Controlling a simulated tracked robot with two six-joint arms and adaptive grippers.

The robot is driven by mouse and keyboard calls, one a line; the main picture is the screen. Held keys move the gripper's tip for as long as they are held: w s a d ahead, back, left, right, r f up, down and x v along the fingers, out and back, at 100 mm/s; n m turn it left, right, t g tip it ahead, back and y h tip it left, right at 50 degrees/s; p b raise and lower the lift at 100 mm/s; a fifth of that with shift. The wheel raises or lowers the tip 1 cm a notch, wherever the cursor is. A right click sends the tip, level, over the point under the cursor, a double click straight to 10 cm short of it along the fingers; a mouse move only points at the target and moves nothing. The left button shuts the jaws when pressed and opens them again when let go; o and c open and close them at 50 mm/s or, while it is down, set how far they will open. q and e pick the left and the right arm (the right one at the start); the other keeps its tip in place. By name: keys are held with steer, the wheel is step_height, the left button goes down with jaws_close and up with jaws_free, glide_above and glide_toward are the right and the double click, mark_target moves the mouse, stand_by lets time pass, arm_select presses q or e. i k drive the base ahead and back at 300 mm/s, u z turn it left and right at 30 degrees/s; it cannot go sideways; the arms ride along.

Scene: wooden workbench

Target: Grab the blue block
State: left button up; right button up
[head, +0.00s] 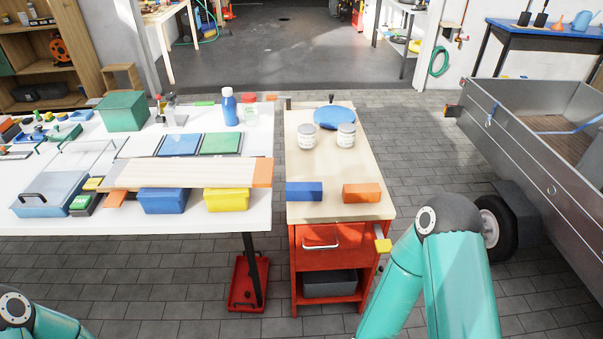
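The blue block (304,191) is a rectangular block lying near the front left corner of the wooden workbench top (338,212). An orange block (361,193) lies to its right, with a gap between them. My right arm comes in from the bottom right, in front of the bench's right side, and its gripper is not visible. My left arm shows only a small part at the bottom left corner, and its gripper is out of view. Nothing touches the blue block.
Two white jars (346,136) and a blue round item (334,117) stand toward the back of the bench. A white table (255,214) at the left carries a blue bin (163,203), a yellow bin (227,200) and a plank (185,174). A metal trailer (530,160) stands at the right.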

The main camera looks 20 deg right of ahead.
mark_target(295, 191)
steer(key=i, duration=0.9)
steer(key=u, duration=0.05)
